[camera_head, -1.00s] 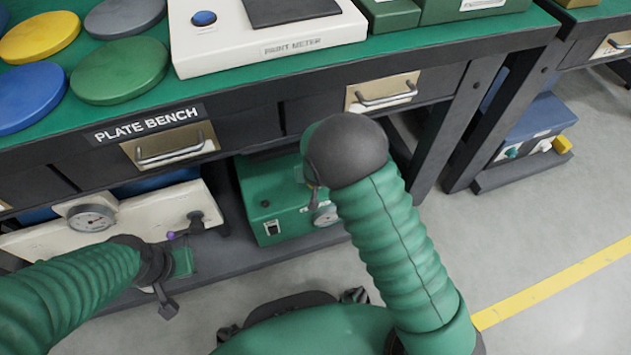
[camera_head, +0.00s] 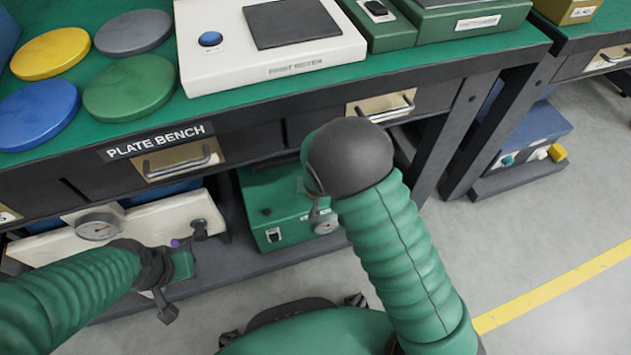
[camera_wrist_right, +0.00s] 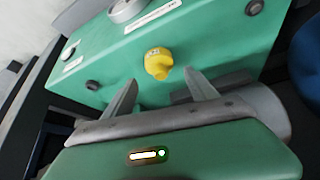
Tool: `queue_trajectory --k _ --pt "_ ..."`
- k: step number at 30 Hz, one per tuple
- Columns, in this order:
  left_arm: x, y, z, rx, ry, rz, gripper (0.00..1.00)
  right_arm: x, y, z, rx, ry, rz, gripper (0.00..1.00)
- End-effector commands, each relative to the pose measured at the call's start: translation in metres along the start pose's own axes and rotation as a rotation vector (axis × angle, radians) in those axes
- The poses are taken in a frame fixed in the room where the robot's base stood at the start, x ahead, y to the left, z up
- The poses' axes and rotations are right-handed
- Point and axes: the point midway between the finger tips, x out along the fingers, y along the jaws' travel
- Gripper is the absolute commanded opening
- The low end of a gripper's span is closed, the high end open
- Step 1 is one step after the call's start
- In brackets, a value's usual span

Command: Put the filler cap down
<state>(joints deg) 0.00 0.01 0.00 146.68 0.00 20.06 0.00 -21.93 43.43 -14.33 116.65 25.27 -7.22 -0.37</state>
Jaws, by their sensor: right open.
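The yellow filler cap (camera_wrist_right: 157,63) shows in the right wrist view against the green face of a green unit (camera_wrist_right: 200,50). My right gripper (camera_wrist_right: 161,86) is open, with its two fingers apart. The cap shows beyond and between the fingertips, with no finger visibly touching it. The green unit also shows in the head view (camera_head: 278,190) on the shelf under the bench. There the cap is hidden, and my right fingers are hidden behind my arm. My left gripper (camera_head: 178,266) is low at left, in front of a white unit; its fingers are not clear.
The plate bench (camera_head: 235,95) stands above the shelf, with drawer handles on its front edge. Coloured discs (camera_head: 130,88) and a white point meter (camera_head: 270,50) lie on top. A white gauge unit (camera_head: 60,245) sits on the shelf at left.

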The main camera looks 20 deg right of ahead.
Motion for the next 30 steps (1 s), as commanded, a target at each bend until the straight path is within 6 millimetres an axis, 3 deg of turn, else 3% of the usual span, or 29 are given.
queue_trajectory --k 1,3,9,14,18,22,25,30 --pt "-0.019 0.000 -0.005 0.000 0.001 0.000 0.00 -0.024 -0.001 -0.006 -0.001 0.001 -0.002 0.67" --pt "-0.029 0.000 -0.007 0.000 0.001 0.000 0.00 -0.042 -0.001 -0.005 0.000 0.000 -0.001 0.67" --pt "-0.047 0.000 -0.011 0.000 0.001 0.000 0.00 -0.075 -0.001 -0.003 0.000 0.000 -0.001 0.67" --pt "-0.048 0.000 -0.011 0.000 0.000 0.000 0.00 -0.100 0.006 0.005 0.004 -0.045 -0.028 0.67" --pt "-0.047 0.000 -0.011 0.000 0.000 0.000 0.00 -0.165 0.032 0.032 -0.045 -0.170 -0.098 0.67" --pt "-0.047 0.000 -0.011 0.000 0.000 0.000 0.00 -0.217 0.063 0.066 -0.136 -0.254 -0.101 0.67" --pt "-0.047 0.000 -0.011 0.000 0.000 0.000 0.00 -0.235 0.077 0.081 -0.180 -0.286 -0.086 0.67" --pt "-0.047 0.000 -0.011 0.000 0.000 0.000 0.00 -0.238 0.079 0.084 -0.192 -0.297 -0.082 0.67"
